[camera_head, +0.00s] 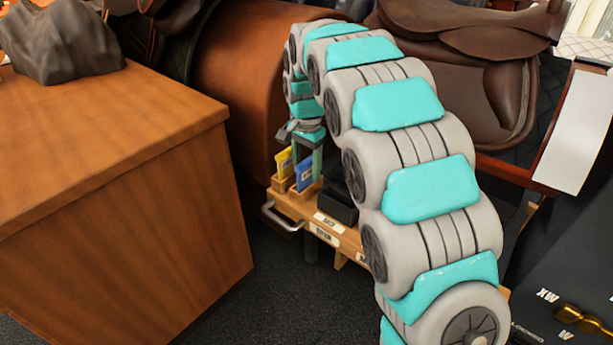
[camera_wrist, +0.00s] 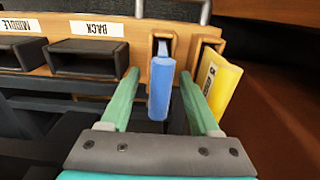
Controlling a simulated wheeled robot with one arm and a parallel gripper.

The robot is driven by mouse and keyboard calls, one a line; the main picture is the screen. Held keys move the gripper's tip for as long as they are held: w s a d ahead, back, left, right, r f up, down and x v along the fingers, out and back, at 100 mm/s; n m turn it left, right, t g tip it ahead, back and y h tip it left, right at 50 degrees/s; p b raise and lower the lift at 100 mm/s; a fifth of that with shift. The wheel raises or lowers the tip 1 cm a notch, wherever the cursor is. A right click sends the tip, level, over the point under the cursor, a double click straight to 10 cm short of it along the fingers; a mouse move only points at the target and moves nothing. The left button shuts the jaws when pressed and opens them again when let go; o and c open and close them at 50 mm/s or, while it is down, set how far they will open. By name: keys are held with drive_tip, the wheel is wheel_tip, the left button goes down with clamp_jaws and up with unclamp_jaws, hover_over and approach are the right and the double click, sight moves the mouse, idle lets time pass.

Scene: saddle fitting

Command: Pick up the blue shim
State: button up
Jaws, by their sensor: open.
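The blue shim (camera_wrist: 160,88) stands in a wooden slot holder in the wrist view, its upper part sticking out toward the camera. It also shows in the head view (camera_head: 304,172), in the holder on the wooden shelf. My gripper (camera_wrist: 164,80) is open, with one green finger on each side of the blue shim. Gaps show between the shim and both fingers, so neither appears to touch it. In the head view my gripper (camera_head: 308,158) reaches down at the holder, partly hidden by my own arm.
A yellow shim (camera_wrist: 220,88) stands in the slot just right of the right finger; it is left of the blue one in the head view (camera_head: 285,162). Black trays (camera_wrist: 88,60) labelled BACK and MIDDLE lie left. A wooden cabinet (camera_head: 120,170) and a brown saddle (camera_head: 460,80) flank the arm.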

clamp_jaws()
idle(0.4)
drive_tip(key=shift+r, duration=0.1)
